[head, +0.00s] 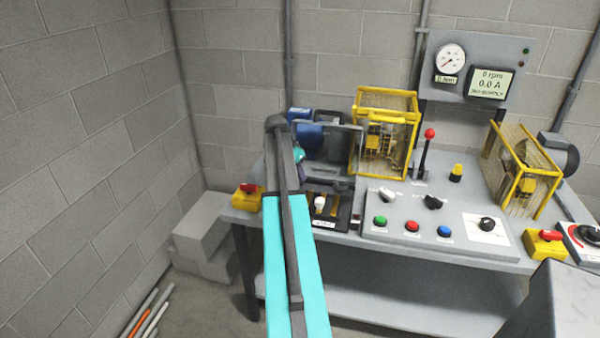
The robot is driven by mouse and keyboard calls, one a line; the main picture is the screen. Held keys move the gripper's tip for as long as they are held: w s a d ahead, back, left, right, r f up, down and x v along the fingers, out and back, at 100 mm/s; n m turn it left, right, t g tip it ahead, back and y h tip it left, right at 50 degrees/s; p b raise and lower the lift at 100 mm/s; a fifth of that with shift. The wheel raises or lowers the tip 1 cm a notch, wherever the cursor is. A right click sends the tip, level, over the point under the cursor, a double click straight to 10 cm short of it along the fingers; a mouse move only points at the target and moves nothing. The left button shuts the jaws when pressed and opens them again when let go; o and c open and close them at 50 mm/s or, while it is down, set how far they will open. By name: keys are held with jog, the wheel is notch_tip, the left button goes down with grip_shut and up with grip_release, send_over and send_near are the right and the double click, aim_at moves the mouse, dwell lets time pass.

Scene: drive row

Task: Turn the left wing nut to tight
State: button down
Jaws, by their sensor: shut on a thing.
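I cannot make out the left wing nut; it is either hidden or too small to tell. My arm crosses the left part of the bench and hides part of the machine there. My gripper's fingers do not show, so I cannot see what they are on. A blue motor-like part (309,136) and a grey upright plate (346,141) stand at the bench's left end, close behind my arm.
The grey bench (385,249) carries a yellow mesh guard (384,94), a red-knobbed lever (427,145), and a control panel (430,218) with coloured buttons. A red stop button (249,189) sits at the left front corner. Grey blocks (203,232) stand on the floor at left.

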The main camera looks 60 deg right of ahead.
jog(key=shift+w+a, duration=0.25)
jog(key=shift+w, duration=0.1)
jog(key=c, duration=1.6)
grip_release()
jog(key=shift+s+d, duration=0.1)
jog(key=shift+r, duration=0.1)
jog(key=shift+v, duration=0.95)
jog(key=b+v, duration=0.2)
jog(key=v, duration=0.9)
jog(key=shift+r, duration=0.35)
